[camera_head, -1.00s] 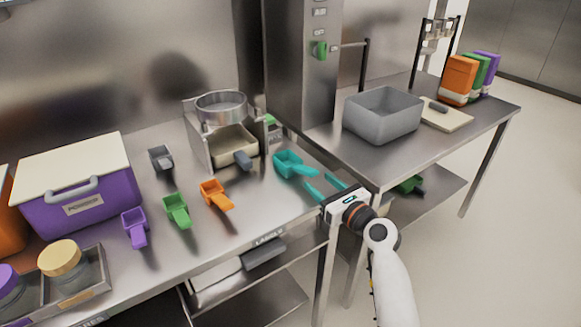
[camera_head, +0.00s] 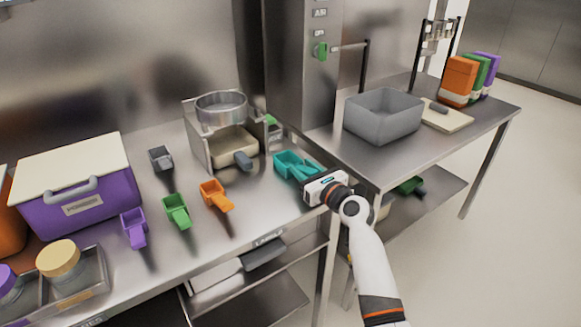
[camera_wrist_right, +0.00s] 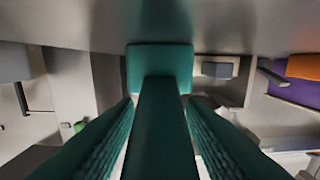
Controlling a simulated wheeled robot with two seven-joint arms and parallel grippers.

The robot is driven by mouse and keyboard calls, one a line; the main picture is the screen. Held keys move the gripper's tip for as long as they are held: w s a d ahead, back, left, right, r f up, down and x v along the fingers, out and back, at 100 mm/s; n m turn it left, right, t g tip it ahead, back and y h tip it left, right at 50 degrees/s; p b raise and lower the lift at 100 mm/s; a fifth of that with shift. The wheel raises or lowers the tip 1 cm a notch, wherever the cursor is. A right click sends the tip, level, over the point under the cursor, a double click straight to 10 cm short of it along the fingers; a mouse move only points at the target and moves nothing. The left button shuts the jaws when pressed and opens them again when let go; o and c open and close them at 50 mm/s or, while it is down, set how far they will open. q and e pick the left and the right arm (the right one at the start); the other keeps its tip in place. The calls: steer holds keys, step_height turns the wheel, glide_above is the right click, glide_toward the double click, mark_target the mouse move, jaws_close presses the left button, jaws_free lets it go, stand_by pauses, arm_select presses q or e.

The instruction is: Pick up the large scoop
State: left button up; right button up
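The large teal scoop (camera_head: 288,160) lies on the left steel table near its right end, its handle toward my right arm. My right gripper (camera_head: 304,173) has its teal fingers at the handle. In the right wrist view the scoop (camera_wrist_right: 160,57) is straight ahead, with its handle running between the two fingers. The fingers are apart, one on each side of the handle, with narrow gaps showing beside it. The head view does not separate fingers and handle clearly. My left gripper is not in view.
Orange (camera_head: 215,194), green (camera_head: 177,211), purple (camera_head: 134,228) and grey (camera_head: 160,158) scoops lie to the left. A sieve stand (camera_head: 221,110) is just behind the teal scoop. A grey bin (camera_head: 384,115) stands on the right table.

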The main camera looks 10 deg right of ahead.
steer(key=c, duration=0.7)
step_height(320, 180, up, 9)
steer(key=p, duration=0.2)
steer(key=shift+s+r+p, duration=0.1)
steer(key=shift+r+p, duration=0.05)
steer(key=shift+p, duration=0.25)
steer(key=s+f+n+g+y+p, duration=0.1)
steer(key=s+f+n+y+p, duration=0.2)
steer(key=s, duration=2.4)
step_height(320, 180, up, 3)
steer(key=m+t+h+b, duration=0.1)
steer(key=m+h+b, duration=0.2)
glide_above(304, 168)
steer(key=s, duration=0.1)
steer(key=shift+w+r, duration=0.3)
steer(key=shift+r, duration=0.1)
